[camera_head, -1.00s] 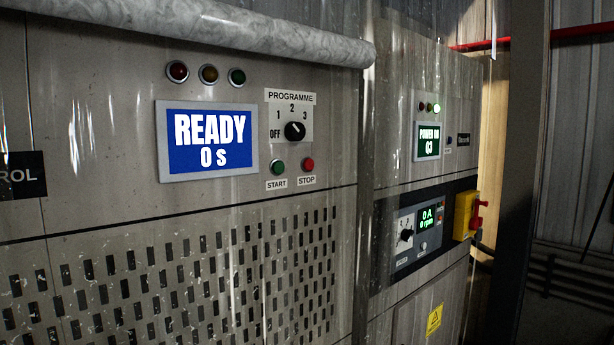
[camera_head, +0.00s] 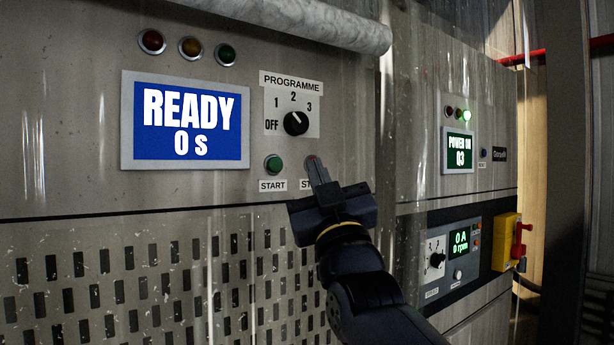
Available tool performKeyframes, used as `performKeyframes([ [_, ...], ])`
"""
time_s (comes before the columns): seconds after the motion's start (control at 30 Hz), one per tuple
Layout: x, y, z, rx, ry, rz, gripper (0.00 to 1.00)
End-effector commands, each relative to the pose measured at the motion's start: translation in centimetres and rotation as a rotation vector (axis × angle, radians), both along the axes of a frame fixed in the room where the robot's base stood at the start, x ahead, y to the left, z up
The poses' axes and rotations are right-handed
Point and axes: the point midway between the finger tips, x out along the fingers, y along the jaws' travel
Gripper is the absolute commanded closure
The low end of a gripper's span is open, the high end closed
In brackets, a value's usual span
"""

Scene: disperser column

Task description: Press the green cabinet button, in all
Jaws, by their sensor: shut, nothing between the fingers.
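The green button (camera_head: 273,165) sits on the grey cabinet front, above the label START (camera_head: 273,185). My gripper (camera_head: 314,163) is in front of the cabinet, to the right of the green button and apart from it in the picture. Its fingers are shut with nothing between them and point up toward the panel. It covers the red STOP button and most of the STOP label. I cannot tell whether the fingertips touch the panel.
A blue screen (camera_head: 190,121) reads READY 0 s. A black programme knob (camera_head: 296,123) is above the buttons. A grey pipe (camera_head: 300,20) runs along the top. A second cabinet on the right has a green screen (camera_head: 459,151) and a red-and-yellow switch (camera_head: 506,242).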

Motion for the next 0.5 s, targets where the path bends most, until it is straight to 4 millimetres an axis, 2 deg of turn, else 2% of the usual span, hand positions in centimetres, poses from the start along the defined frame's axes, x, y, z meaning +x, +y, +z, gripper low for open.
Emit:
performKeyframes([
  [0.5, 0.29, 0.38, 0.43, 0.003, -0.017, 0.002, 1.00],
])
